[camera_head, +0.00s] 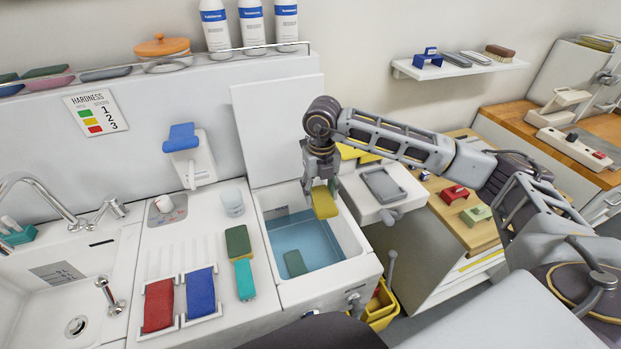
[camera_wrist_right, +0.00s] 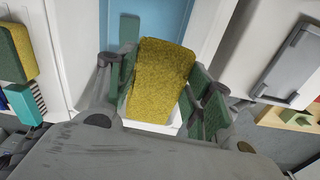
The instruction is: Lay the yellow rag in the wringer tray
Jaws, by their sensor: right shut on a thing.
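My right gripper (camera_head: 320,170) points down over the right side of the water basin (camera_head: 262,200). It is shut on the yellow rag (camera_head: 324,202), which hangs below the fingers above the water. In the right wrist view the rag (camera_wrist_right: 163,80) sits between the green finger pads. The wringer tray (camera_head: 383,186), a shallow grey tray on a white unit, lies just right of the basin, apart from the rag. The tray also shows at the upper right of the right wrist view (camera_wrist_right: 297,55). My left gripper is not in view.
A green pad (camera_head: 294,263) lies in the basin. The raised white lid (camera_head: 280,130) stands behind the basin. Red and green blocks (camera_head: 477,213) lie on the wooden top at right.

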